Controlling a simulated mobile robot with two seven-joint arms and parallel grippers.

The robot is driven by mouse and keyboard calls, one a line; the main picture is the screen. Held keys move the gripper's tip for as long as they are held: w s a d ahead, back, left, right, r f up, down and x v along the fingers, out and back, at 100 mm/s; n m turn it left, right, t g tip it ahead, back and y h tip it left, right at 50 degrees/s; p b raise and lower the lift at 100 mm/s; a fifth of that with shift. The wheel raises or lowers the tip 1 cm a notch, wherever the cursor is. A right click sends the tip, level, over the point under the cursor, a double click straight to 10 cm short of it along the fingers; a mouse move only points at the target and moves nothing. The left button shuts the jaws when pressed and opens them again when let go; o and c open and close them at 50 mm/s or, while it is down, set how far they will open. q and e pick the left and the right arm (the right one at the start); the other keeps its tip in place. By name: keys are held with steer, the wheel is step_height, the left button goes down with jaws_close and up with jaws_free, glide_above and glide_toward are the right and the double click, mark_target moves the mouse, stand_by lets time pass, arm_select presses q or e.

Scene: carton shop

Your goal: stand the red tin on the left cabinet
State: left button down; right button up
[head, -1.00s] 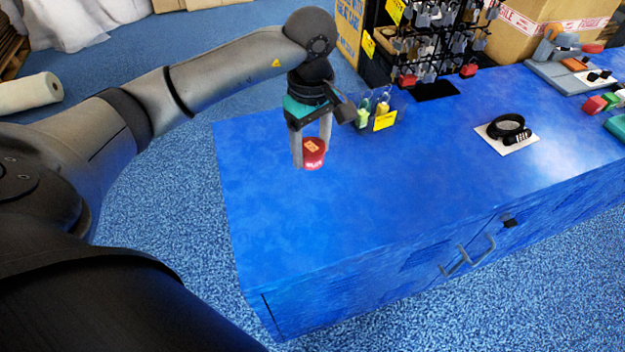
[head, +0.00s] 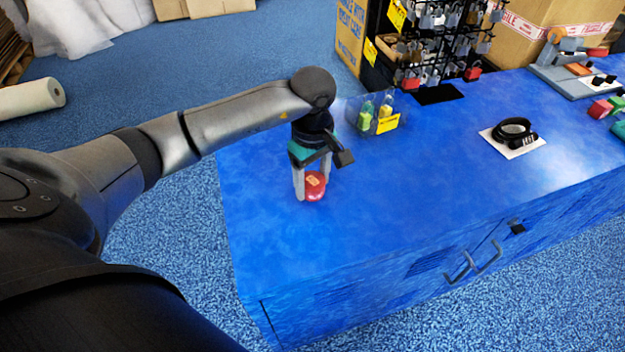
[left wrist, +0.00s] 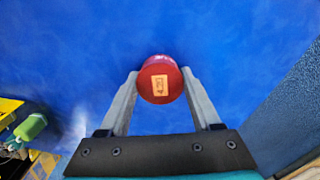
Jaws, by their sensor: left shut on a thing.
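The red tin (head: 315,186) is a small round tin with an orange label on its top. My left gripper (head: 313,185) is shut on it, one finger on each side. The left wrist view shows the tin (left wrist: 160,80) between the two fingertips, label facing the camera. The tin is over the left part of the blue cabinet top (head: 330,235); whether its bottom touches the top I cannot tell. My right gripper is not in view.
A clear bin with green and yellow items (head: 366,118) stands behind the gripper. A padlock rack (head: 440,40) is at the back. A black coiled lock on a white card (head: 512,135) lies to the right. The cabinet top around the tin is clear.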

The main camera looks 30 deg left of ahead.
mark_target(313, 180)
arm_select(q)
steer(key=shift+f, duration=0.1)
steer(key=shift+c, duration=0.4)
jaws_free()
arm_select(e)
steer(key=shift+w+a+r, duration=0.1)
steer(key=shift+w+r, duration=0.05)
arm_select(q)
steer(key=shift+r, duration=0.4)
step_height(313, 180, up, 12)
steer(key=p, duration=0.3)
steer(key=shift+f+p, duration=0.25)
steer(key=shift+p, duration=0.05)
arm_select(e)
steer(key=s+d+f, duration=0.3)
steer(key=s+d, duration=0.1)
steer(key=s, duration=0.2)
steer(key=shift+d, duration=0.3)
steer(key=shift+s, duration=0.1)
